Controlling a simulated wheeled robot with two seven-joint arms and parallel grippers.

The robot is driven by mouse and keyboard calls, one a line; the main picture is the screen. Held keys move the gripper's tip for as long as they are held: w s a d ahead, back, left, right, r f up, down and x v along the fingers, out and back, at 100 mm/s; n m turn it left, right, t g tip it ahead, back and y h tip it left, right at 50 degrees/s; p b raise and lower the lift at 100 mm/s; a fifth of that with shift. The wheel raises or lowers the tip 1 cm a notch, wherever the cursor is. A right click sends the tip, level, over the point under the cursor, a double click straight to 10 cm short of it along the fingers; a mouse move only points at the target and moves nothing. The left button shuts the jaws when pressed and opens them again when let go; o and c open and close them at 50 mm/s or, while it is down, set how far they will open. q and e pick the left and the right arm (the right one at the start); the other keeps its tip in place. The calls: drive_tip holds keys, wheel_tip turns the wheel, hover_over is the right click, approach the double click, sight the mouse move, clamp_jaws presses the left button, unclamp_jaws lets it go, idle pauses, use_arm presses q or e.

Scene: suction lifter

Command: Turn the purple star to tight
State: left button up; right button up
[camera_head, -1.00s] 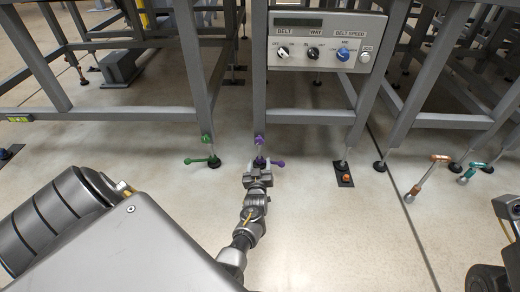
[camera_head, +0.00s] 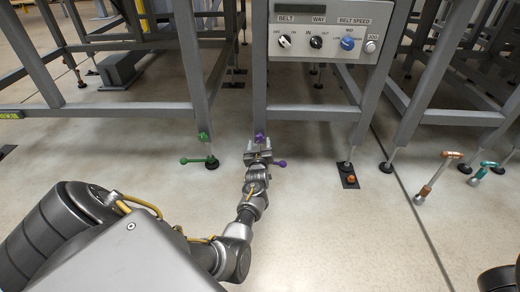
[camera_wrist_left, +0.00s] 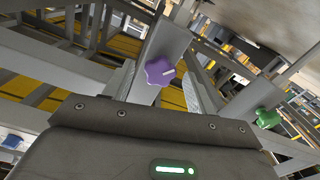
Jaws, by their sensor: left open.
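The purple star (camera_head: 259,138) is a small knob low on the front face of a grey table leg in the head view. It also shows in the left wrist view (camera_wrist_left: 159,71), with a pale line on it pointing right. My left gripper (camera_head: 258,153) is open, just below the star in the head view, and covers the foot of that leg. Any gap between gripper and star cannot be judged.
A purple lever (camera_head: 280,163) sticks out right of my gripper. A green star (camera_head: 203,136) and green lever (camera_head: 192,160) are on the leg to the left. A control panel (camera_head: 325,35) is above. Floor in front is clear.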

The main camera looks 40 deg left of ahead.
use_arm(q)
drive_tip(key=shift+w+a, duration=0.25)
drive_tip(key=shift+w, duration=0.05)
drive_tip(key=shift+c, duration=0.2)
drive_tip(key=c, duration=0.9)
drive_tip(key=shift+d+r, duration=0.1)
drive_tip(key=shift+c, duration=0.2)
